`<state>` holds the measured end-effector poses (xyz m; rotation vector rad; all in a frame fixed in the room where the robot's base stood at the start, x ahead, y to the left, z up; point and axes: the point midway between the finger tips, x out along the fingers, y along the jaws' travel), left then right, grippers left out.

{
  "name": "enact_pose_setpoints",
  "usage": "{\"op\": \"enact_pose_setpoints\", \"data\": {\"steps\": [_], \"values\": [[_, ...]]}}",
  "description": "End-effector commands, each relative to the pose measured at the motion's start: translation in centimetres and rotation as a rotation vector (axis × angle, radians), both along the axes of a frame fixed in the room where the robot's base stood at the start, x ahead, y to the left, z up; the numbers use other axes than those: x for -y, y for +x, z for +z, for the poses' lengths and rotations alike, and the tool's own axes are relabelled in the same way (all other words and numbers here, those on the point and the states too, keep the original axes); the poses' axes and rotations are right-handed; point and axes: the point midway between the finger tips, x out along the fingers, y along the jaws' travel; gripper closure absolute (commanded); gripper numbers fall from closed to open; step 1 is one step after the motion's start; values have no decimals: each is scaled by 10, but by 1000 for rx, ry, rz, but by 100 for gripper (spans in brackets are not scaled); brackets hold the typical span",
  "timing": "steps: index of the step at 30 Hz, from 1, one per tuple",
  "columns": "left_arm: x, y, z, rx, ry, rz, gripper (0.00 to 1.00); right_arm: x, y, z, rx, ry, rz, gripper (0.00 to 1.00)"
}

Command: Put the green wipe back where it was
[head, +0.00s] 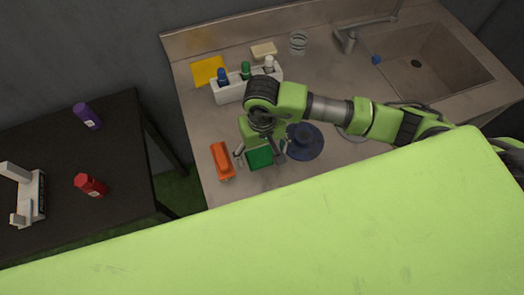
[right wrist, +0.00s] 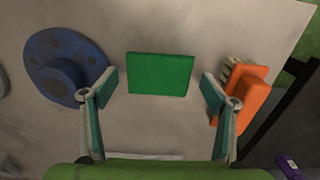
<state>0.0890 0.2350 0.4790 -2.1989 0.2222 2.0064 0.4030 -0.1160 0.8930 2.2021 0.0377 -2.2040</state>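The green wipe (head: 259,157) lies flat on the counter near its front left, between an orange brush and a blue round object. It also shows in the right wrist view (right wrist: 160,75) as a flat green rectangle. My right gripper (head: 261,154) is over the wipe, pointing down. In the right wrist view its two fingers (right wrist: 160,92) are spread wide, one toward each side of the wipe, with nothing held between them. I cannot tell the exact height above the wipe. My left gripper is not in view.
The orange brush (head: 222,160) and the blue round object (head: 304,141) lie close on either side. A white caddy (head: 229,92) with bottles, a yellow cloth (head: 207,70) and a sponge (head: 263,50) are behind. The sink (head: 440,60) is at right, a dark table (head: 120,145) at left.

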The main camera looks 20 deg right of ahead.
Motion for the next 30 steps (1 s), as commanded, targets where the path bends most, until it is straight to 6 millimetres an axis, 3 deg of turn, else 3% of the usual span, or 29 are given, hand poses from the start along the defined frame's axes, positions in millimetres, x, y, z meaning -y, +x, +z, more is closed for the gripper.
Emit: {"op": "enact_pose_setpoints", "data": {"steps": [8, 21, 30], "values": [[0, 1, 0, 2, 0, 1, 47, 0, 1, 8, 2, 1, 1, 22], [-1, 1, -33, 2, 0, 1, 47, 0, 1, 95, 5, 0, 1, 22], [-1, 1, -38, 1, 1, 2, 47, 0, 0, 121, -1, -1, 0, 22]]}}
